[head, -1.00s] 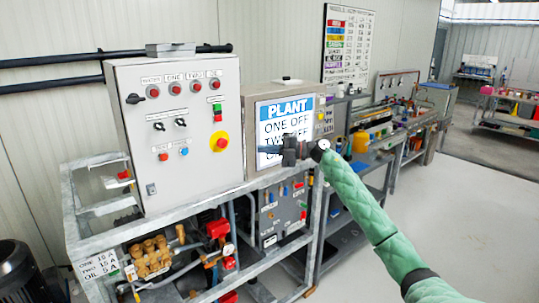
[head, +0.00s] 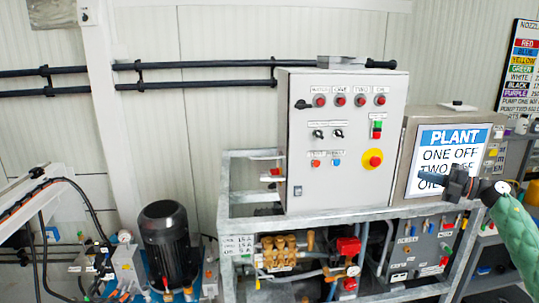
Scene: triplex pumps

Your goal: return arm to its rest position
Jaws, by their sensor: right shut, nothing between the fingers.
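My right gripper (head: 442,180) is dark and shows at the right of the head view, on the end of my green-sleeved right arm (head: 515,235). It is shut and empty. It is in front of the lower part of the PLANT sign (head: 452,140) and covers some of its lettering. I cannot tell how far it is from the sign. My left gripper is not in view.
A grey control cabinet (head: 338,185) with lamps and switches stands on a metal frame (head: 250,219). Below it is a pump with brass parts (head: 278,252). A black motor (head: 168,245) stands at the lower left. Pipes (head: 200,88) run along the wall.

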